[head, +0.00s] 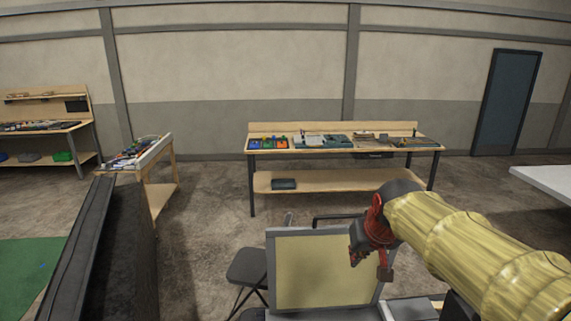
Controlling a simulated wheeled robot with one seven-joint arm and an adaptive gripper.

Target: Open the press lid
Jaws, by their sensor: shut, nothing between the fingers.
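A grey-framed panel with a plain beige face (318,268), which looks like the press lid, stands steeply raised at the bottom centre of the head view. A dark bar (338,217) shows just above its top edge; I cannot tell whether it is joined to the panel. My gripper (384,272), red and black at the end of my yellow-sleeved arm, is shut and empty at the panel's right edge. It overlaps the panel's upper right corner in the picture; I cannot tell whether they touch. The panel's lower edge and most of the press body are cut off or hidden.
A black folding chair (248,268) stands left of the panel. A wooden workbench (345,180) with several items stands by the back wall. A white tabletop (545,182) juts in at the right. Open floor lies between.

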